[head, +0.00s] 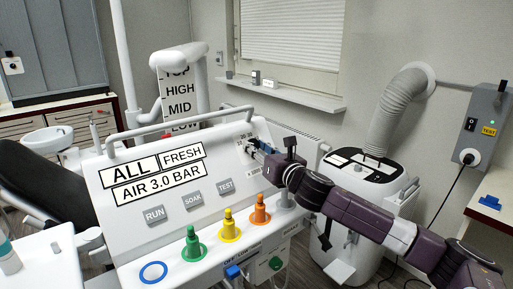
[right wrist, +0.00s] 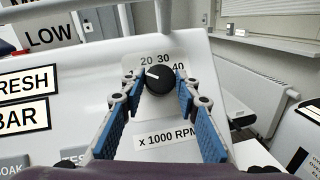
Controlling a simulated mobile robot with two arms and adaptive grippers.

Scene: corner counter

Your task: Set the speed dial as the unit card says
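The speed dial (right wrist: 160,80) is a round black knob with a white pointer line, on the white panel in the right wrist view. Marks 20, 30 and 40 arc over it, and a label (right wrist: 168,138) below reads "x 1000 RPM". The pointer aims up-left, below the 20. My right gripper (right wrist: 159,84) is open, its blue-padded fingers on either side of the dial with small gaps. In the head view my right gripper (head: 260,148) is at the panel's upper right and mostly hides the dial. Signs on the panel (head: 150,175) read "ALL", "FRESH" and "AIR 3.0 BAR". My left gripper is not in view.
RUN, SOAK and TEST buttons (head: 193,200) sit below the signs. Green, yellow and orange knobs (head: 231,225) stand along the front ledge. A rail (head: 180,122) runs over the panel top. A level board (head: 179,100) behind lists HIGH, MID and LOW. A white hosed unit (head: 365,180) stands right.

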